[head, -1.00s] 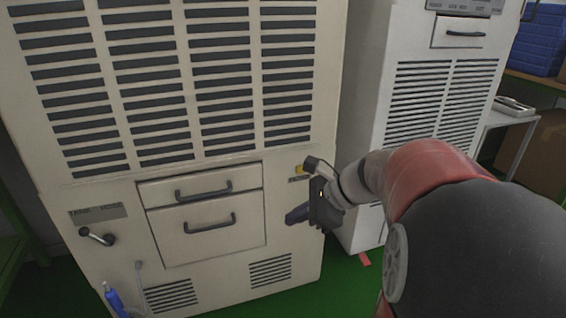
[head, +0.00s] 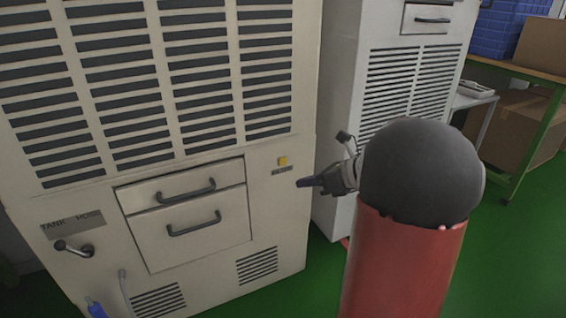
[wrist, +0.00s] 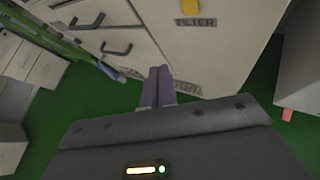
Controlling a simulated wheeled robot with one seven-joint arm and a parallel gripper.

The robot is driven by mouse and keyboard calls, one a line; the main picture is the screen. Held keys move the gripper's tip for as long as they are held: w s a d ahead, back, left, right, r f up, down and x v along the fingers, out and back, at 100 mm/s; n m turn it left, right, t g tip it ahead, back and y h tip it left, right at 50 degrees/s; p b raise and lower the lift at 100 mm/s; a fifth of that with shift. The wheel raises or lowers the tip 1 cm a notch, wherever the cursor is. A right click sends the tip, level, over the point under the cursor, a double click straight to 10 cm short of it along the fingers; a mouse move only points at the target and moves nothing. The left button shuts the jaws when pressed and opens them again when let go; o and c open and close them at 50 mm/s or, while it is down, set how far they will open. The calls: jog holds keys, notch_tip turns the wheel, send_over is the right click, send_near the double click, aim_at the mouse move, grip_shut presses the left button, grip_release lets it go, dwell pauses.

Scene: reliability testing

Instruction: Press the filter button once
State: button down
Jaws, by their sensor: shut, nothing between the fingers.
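The filter button (head: 282,160) is a small yellow square on the cream machine's front panel, right of the drawers, with a dark label under it. In the wrist view the yellow button (wrist: 191,6) shows at the top edge, above a plate reading FILTER (wrist: 195,22). My gripper (head: 300,183) is shut and empty, in front of the panel, right of and lower than the button in the head view. In the wrist view its closed fingertips (wrist: 160,70) point toward the panel below the label. The fingers appear apart from the button.
The cream machine (head: 265,205) has two drawers (head: 185,205) with dark handles, a tank hose lever (head: 75,248) and a blue-ended hose (head: 97,309). A grey cabinet (head: 340,120) stands to the right. A green-framed table (head: 535,110) and cardboard boxes are farther right. Green floor is open between.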

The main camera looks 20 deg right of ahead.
aim_at(283, 162)
jog(key=shift+w+a+p, duration=0.15)
jog(key=shift+w+p, duration=0.45)
jog(key=shift+w, duration=3.2)
jog(key=shift+w, duration=0.1)
jog(key=shift+w+p, duration=0.35)
jog(key=shift+w, duration=0.35)
jog(key=shift+s, duration=0.8)
